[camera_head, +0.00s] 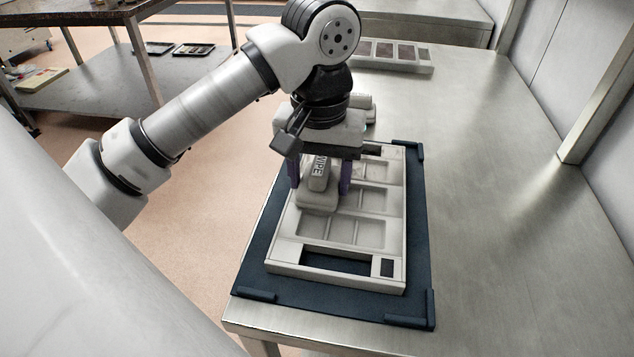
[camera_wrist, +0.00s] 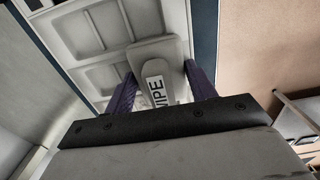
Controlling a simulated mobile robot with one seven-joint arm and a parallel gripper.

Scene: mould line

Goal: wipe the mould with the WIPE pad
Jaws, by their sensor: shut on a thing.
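The mould (camera_head: 398,232) is a pale grey tray-like block with several shallow square recesses and a dark slot at its near end. It lies on a dark blue mat (camera_head: 420,270) with raised corner pieces. My gripper (camera_head: 322,180) points down over the left part of the mould, shut on the grip of the WIPE pad (camera_head: 317,200). The pad is light grey and its label reads WIPE. In the wrist view the pad (camera_wrist: 158,52) sits between my two purple fingers, over the mould (camera_wrist: 95,35). Whether the pad touches the mould is hard to tell. My arm hides the mould's far left part.
The steel table (camera_head: 500,170) has wide free room to the right of the mat. Another pale compartmented tray (camera_head: 400,55) lies at the back. A pale object (camera_head: 365,108) shows partly behind my gripper. A wall stands at the right, and a shelved table (camera_head: 90,95) at the left.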

